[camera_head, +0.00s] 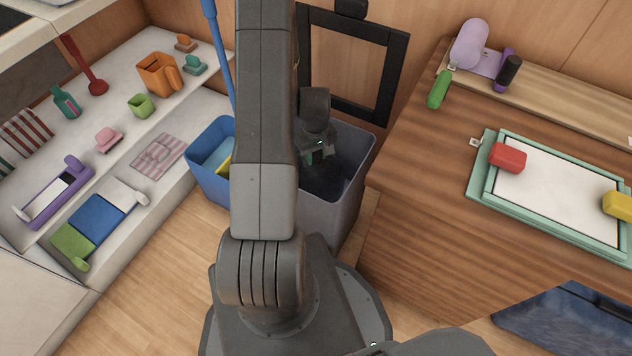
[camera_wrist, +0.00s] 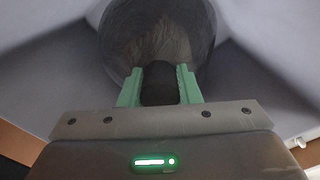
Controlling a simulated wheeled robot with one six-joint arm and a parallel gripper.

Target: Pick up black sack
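The black sack (camera_head: 324,183) is inside the grey bin (camera_head: 325,214), partly hidden by my arm and gripper in the head view. In the wrist view the sack (camera_wrist: 150,32) is a dark, rounded, wrinkled shape with a black neck (camera_wrist: 160,84) toward me. My gripper (camera_wrist: 160,82) points down into the bin. Its two green fingers stand on either side of the neck, which fills the gap between them with no clear space. In the head view my gripper (camera_head: 316,158) is at the bin's mouth, and its fingertips are hard to make out.
A blue bin (camera_head: 206,187) stands left of the grey bin, beside a blue pole (camera_head: 219,50). A black frame (camera_head: 385,75) leans behind. A wooden counter (camera_head: 420,150) is close on the right, a cluttered white shelf (camera_head: 175,95) on the left. The bin's walls surround my gripper.

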